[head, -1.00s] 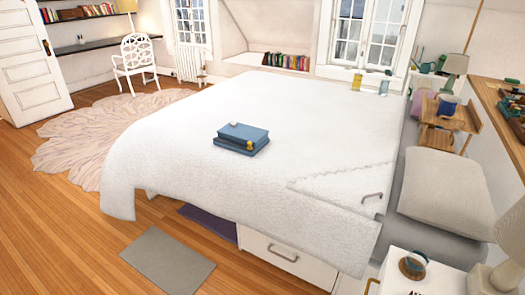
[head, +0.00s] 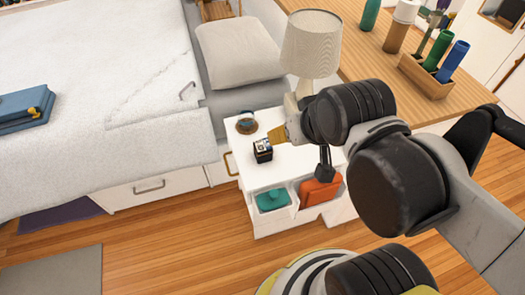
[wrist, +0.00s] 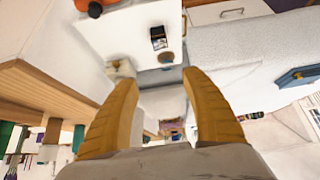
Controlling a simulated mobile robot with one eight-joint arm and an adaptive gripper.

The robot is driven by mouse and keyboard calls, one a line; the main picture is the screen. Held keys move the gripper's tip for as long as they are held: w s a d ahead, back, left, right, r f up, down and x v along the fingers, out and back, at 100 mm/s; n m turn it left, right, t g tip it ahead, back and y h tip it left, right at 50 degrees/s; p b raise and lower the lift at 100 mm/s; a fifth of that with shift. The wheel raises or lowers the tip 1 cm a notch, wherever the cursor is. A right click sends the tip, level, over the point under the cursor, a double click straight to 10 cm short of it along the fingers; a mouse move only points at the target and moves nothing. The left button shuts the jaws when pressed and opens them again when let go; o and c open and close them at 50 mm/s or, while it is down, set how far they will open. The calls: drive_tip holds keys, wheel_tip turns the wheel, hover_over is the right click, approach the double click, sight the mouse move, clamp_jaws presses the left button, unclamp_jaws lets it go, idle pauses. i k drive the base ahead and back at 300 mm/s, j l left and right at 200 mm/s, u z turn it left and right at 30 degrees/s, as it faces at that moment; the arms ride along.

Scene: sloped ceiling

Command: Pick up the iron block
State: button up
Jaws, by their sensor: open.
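A small dark block (head: 262,150), with a lighter patterned face, is probably the iron block. It sits on the white nightstand (head: 290,165) near its left front edge, and also shows in the wrist view (wrist: 158,38) above the gap between my fingers. My gripper (wrist: 160,78) is open and empty, its two yellow fingers spread wide. In the head view a yellow finger (head: 278,137) shows just right of and behind the block. I cannot tell the gripper's height over the nightstand.
A round brown-and-blue item (head: 246,124) stands behind the block. A lamp (head: 311,45) stands at the back of the nightstand. The bed (head: 150,150) is left. A wooden counter (head: 370,75) with bottles is right. An orange item (head: 320,190) and a teal item (head: 272,200) are below the top.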

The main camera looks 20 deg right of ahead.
sight(264, 153)
drive_tip(key=i+j+z, duration=0.1)
drive_tip(key=j+z, duration=0.25)
drive_tip(key=i+j+z, duration=0.1)
drive_tip(key=j+z, duration=0.65)
drive_tip(key=j, duration=0.15)
drive_tip(key=j+z, duration=0.35)
drive_tip(key=k+j+z, duration=0.2)
drive_tip(key=j+z, duration=0.15)
drive_tip(key=j, duration=0.15)
drive_tip(key=k+j+z, duration=0.15)
drive_tip(key=j+z, duration=0.25)
drive_tip(key=k+j+z, duration=0.2)
drive_tip(key=j+z, duration=0.15)
drive_tip(key=k+j+z, duration=0.2)
drive_tip(key=z, duration=0.15)
drive_tip(key=j, duration=0.1)
